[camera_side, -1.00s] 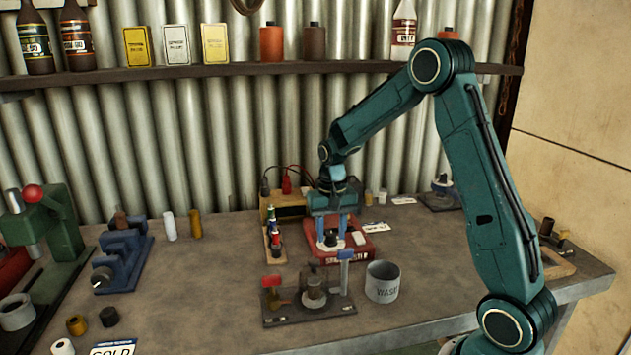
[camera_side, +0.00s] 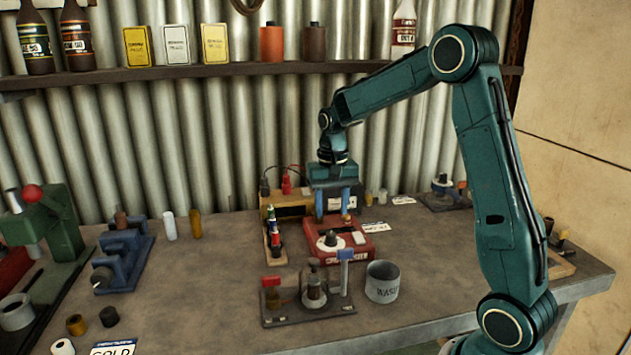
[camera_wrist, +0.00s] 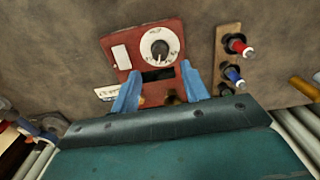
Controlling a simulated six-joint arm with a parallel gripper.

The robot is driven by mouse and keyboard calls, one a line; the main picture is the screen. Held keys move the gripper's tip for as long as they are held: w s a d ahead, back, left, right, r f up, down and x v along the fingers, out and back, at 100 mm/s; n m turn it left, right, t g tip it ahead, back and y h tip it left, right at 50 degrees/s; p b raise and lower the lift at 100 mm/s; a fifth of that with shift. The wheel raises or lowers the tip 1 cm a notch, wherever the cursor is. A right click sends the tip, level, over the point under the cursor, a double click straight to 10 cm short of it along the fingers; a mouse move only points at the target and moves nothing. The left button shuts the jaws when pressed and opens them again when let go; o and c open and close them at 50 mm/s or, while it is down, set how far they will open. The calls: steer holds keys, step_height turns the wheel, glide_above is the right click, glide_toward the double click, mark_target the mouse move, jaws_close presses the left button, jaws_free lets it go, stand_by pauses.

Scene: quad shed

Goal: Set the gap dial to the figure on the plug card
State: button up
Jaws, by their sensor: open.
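The gap dial (camera_side: 331,239) is a black knob on a round white face, on top of a red box (camera_side: 360,250). In the wrist view the dial (camera_wrist: 171,45) shows marks around its rim, too small to read. My gripper (camera_side: 332,214) is open and empty, raised above and behind the knob and apart from it. In the wrist view its two blue fingers (camera_wrist: 161,69) straddle the box's dark window, below the dial. A white card with a blue stripe (camera_side: 376,227) lies beside the box; its edge shows in the wrist view (camera_wrist: 106,93). Its figure is not readable.
A wooden rack (camera_side: 274,243) with red, blue and black-ended pieces stands left of the box. In front are a fixture with red and blue flags (camera_side: 310,305) and a grey cup (camera_side: 382,283). Another card (camera_side: 403,200) lies farther back.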

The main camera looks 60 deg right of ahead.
step_height(320, 180, up, 7)
stand_by(0.3)
stand_by(0.4)
steer(key=s+a+r+n+t, duration=0.3)
steer(key=s+a+r+n, duration=0.15)
steer(key=s+a, duration=0.6)
steer(key=s+a+f+n+t, duration=0.2)
steer(key=s+a+n, duration=0.2)
steer(key=s, duration=0.7)
steer(key=shift+s+a+t, duration=0.3)
steer(key=shift+s+a, duration=0.1)
steer(key=shift+a, duration=0.7)
